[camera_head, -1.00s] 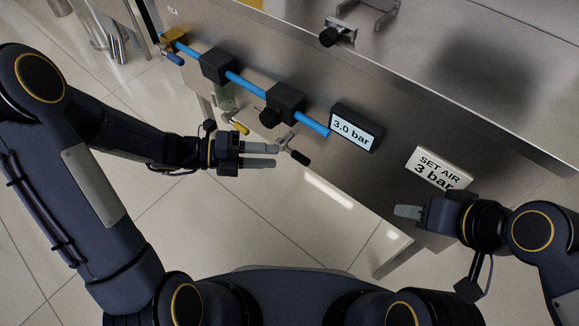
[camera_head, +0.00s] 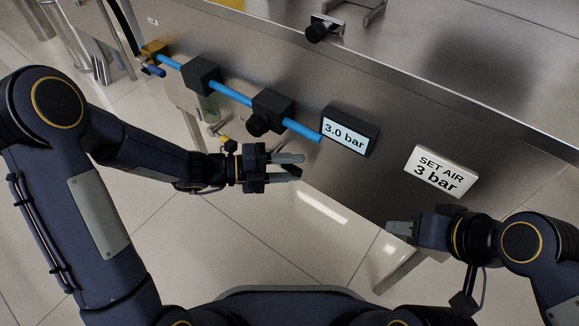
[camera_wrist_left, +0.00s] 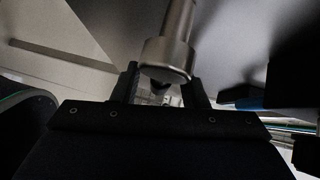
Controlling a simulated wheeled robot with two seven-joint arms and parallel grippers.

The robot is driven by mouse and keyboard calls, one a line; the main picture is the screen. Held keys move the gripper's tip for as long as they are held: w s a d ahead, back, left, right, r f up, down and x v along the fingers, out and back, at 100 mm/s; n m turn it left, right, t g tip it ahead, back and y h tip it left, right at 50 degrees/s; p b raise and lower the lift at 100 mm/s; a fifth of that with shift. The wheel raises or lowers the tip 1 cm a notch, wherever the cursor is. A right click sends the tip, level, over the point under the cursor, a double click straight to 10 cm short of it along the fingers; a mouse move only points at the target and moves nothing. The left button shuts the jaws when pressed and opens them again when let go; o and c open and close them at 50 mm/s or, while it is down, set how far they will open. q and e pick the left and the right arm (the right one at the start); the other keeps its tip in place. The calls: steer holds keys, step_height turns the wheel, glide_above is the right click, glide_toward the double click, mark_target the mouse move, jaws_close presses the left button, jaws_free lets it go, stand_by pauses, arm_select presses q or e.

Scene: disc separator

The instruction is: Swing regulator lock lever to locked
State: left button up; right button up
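The regulator is one of the black blocks on the blue air line; the block with a black round knob (camera_head: 257,125) sits left of the 3.0 bar display (camera_head: 346,131). My left gripper (camera_head: 290,167) is open below that block, with a gap between its fingers. The short metal lever with a black tip is not visible now in the head view; my left gripper covers that area. In the left wrist view, a metal cylinder with a wide end (camera_wrist_left: 168,52) shows between the fingers (camera_wrist_left: 160,88). I cannot tell whether they touch it. My right gripper (camera_head: 402,228) is below the sign.
A white SET AIR 3 bar sign (camera_head: 441,172) is on the metal panel at right. A blue-handled valve (camera_head: 153,70) is at the line's left end. A yellow-handled part (camera_head: 224,140) hangs close to my left wrist. Open floor lies below the panel.

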mark_target(278, 148)
arm_select(q)
jaws_close()
steer(key=shift+r+p, duration=0.25)
steer(key=shift+p, duration=0.35)
steer(key=r+n+h+p, duration=0.1)
steer(key=p, duration=0.1)
steer(key=n+t+h+p, duration=0.1)
steer(key=n+p, duration=0.1)
steer(key=p, duration=0.1)
steer(key=r+n+h+p, duration=0.1)
steer(key=h+p, duration=0.1)
steer(key=shift+w+a+r+p, duration=0.2)
steer(key=shift+a+r+p, duration=0.15)
steer(key=shift+p, duration=0.05)
steer(key=n, duration=0.1)
steer(key=n+t+h+p, duration=0.1)
steer(key=shift+w+a+r+n+t+h+p, duration=0.2)
steer(key=shift+a+r+n+t+h+p, duration=0.1)
steer(key=shift+r+n+t+p, duration=0.1)
steer(key=shift+w+a+r+n+t+h+p, duration=0.15)
steer(key=shift+n+t+h, duration=0.1)
steer(key=shift+n+t, duration=0.4)
steer(key=shift+w+a+r+n+t+h+p, duration=0.1)
steer(key=shift+a+n+t+h+p, duration=0.1)
steer(key=shift+n+t, duration=0.5)
steer(key=shift+w+a+r+n+t+h+p, duration=0.15)
steer(key=shift+n+t+h, duration=0.15)
steer(key=shift+n, duration=0.65)
jaws_free()
